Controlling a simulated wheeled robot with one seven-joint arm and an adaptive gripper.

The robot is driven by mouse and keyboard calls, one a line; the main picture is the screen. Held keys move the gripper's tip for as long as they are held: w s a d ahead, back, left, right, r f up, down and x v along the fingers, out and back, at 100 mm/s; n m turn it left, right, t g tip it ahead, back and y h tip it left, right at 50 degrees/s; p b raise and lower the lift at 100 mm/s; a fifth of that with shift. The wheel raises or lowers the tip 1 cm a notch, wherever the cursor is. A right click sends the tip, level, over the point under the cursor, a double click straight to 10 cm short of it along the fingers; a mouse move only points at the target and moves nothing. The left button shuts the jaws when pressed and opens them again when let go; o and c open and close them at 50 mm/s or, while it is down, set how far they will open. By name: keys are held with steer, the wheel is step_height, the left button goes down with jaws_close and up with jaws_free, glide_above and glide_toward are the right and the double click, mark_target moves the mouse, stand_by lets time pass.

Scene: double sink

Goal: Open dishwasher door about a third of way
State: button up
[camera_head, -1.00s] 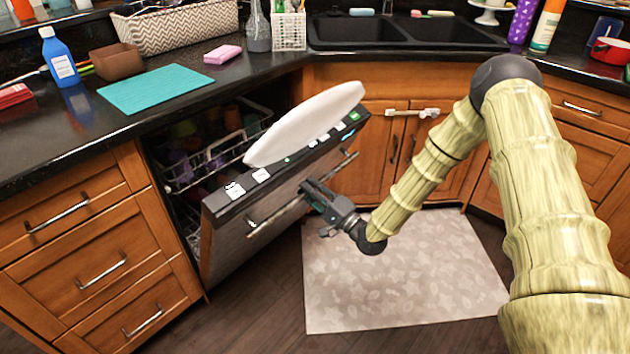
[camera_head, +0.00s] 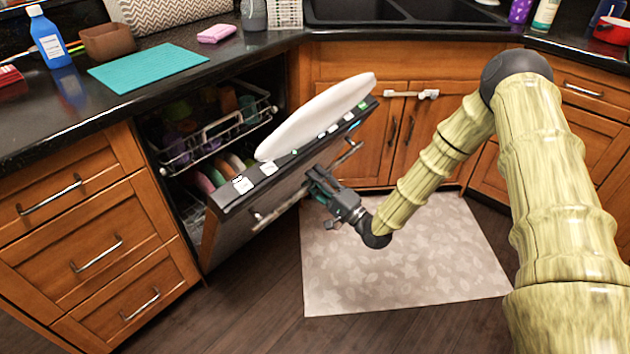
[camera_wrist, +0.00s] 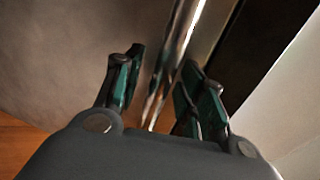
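The dishwasher door (camera_head: 250,222) is partly open, tilted outward from the counter front, with a gap above its inner side. Its long metal handle (camera_head: 277,212) runs across the outer face and also shows in the wrist view (camera_wrist: 178,62). My gripper (camera_head: 316,182) is at the handle, right of its middle. In the wrist view, my gripper's fingers (camera_wrist: 158,88) are apart with the bar between them. A gap shows left of the bar, and the right finger is close to it; contact is unclear.
A white oval object (camera_head: 318,115) rests along the door's top edge. A rack (camera_head: 215,135) with dishes shows inside the dishwasher. A patterned mat (camera_head: 400,260) lies on the floor under my arm. Left drawers (camera_head: 95,225) stand beside the door.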

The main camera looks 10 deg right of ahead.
steer(key=v, duration=1.2)
steer(key=shift+f, duration=0.1)
